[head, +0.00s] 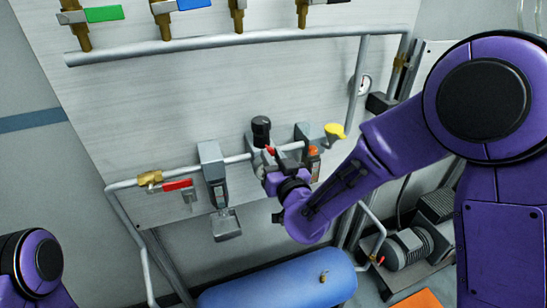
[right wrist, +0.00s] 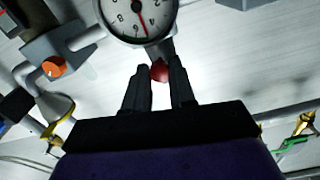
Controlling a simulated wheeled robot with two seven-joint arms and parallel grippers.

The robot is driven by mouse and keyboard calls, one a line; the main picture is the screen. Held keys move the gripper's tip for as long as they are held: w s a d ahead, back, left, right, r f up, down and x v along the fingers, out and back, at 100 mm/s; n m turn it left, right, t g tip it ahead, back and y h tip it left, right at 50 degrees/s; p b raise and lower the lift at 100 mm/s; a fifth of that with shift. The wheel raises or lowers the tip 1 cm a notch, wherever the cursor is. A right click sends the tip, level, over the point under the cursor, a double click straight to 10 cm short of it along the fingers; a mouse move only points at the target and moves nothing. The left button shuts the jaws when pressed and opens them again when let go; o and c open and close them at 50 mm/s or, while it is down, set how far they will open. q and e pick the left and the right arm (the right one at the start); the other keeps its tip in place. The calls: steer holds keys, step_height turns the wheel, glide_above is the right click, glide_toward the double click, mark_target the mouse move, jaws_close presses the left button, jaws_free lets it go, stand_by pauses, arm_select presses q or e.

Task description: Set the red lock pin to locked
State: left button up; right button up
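The red lock pin (head: 270,150) shows as a small red knob on the regulator unit in the middle of the panel's pipe. In the right wrist view the red knob (right wrist: 159,71) sits just beyond and between the fingertips, below a round gauge. My right gripper (head: 268,168) is right at the unit in the head view, and its fingers partly hide it. In the right wrist view the two fingers (right wrist: 160,82) stand apart, with narrow gaps beside the knob. I cannot tell the pin's setting. My left gripper is out of view.
The gauge (right wrist: 138,16) is close above the fingers. An orange knob (head: 313,151) and a yellow funnel shape (head: 333,130) are to the right. A red valve handle (head: 177,185) and a grey filter unit (head: 212,175) are left. A blue tank (head: 280,287) lies below.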

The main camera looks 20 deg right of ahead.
jaws_close()
steer(key=shift+w, duration=0.95)
steer(key=shift+o, duration=1.5)
jaws_free()
steer(key=o, duration=0.4)
steer(key=shift+w, duration=0.1)
steer(key=s+p, duration=0.8)
steer(key=s, duration=0.2)
steer(key=shift+s+d+p, duration=0.15)
steer(key=shift+s+p, duration=0.15)
